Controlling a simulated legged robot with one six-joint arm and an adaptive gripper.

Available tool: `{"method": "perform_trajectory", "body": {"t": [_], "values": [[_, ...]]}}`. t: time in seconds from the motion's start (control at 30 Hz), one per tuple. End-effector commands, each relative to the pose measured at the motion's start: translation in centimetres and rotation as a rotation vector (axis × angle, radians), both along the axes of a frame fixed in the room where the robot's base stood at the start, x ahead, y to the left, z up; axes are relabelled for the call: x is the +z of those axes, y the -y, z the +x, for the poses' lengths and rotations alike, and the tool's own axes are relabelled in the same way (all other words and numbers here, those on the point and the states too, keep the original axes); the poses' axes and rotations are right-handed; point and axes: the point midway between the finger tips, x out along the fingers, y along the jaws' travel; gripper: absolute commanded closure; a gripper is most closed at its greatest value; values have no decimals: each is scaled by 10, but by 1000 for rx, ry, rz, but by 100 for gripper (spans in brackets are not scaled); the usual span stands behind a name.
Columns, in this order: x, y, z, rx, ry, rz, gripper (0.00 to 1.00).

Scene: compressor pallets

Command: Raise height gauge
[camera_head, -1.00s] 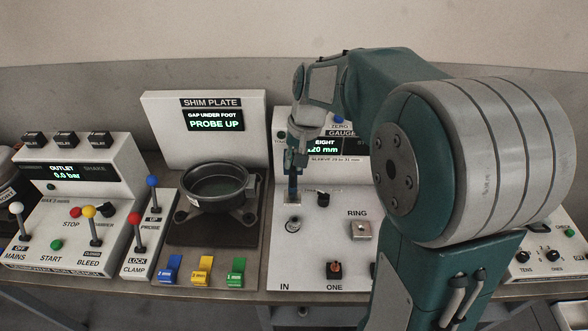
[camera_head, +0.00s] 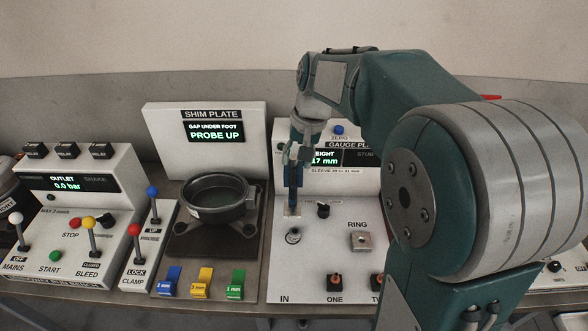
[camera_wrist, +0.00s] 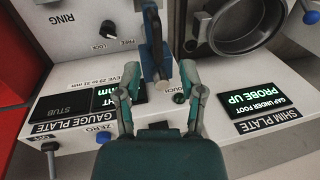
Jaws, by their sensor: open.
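The height gauge, a dark blue upright slide (camera_head: 292,190), stands at the left of the white gauge plate panel (camera_head: 325,275). The wrist view shows its blue body (camera_wrist: 154,58) upside down, with a dark bar along it. My gripper (camera_head: 298,153) is at the top of the slide. In the wrist view, my gripper (camera_wrist: 160,76) is open, with one finger on each side of the blue body. I cannot tell whether either finger touches it. The height display (camera_head: 325,158) is partly hidden by my arm and shows digits ending in "17 mm".
The shim plate station (camera_head: 205,128), reading "PROBE UP", stands left, with a round dark pan (camera_head: 215,198). Lock and clamp levers (camera_head: 153,192) and a pressure panel (camera_head: 75,175) are further left. A black lock knob (camera_head: 323,210) and a ring (camera_head: 361,240) sit on the gauge panel.

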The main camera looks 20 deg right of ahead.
Motion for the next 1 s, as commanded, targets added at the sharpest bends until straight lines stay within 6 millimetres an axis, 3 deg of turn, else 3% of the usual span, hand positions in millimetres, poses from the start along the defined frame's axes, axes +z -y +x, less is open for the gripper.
{"method": "perform_trajectory", "body": {"t": [0.2, 0.4, 1.0], "values": [[46, 9, -2, -1, 4, -1, 49], [70, 13, -3, 0, 1, -1, 49], [77, 12, -10, 6, 10, -7, 49]]}}
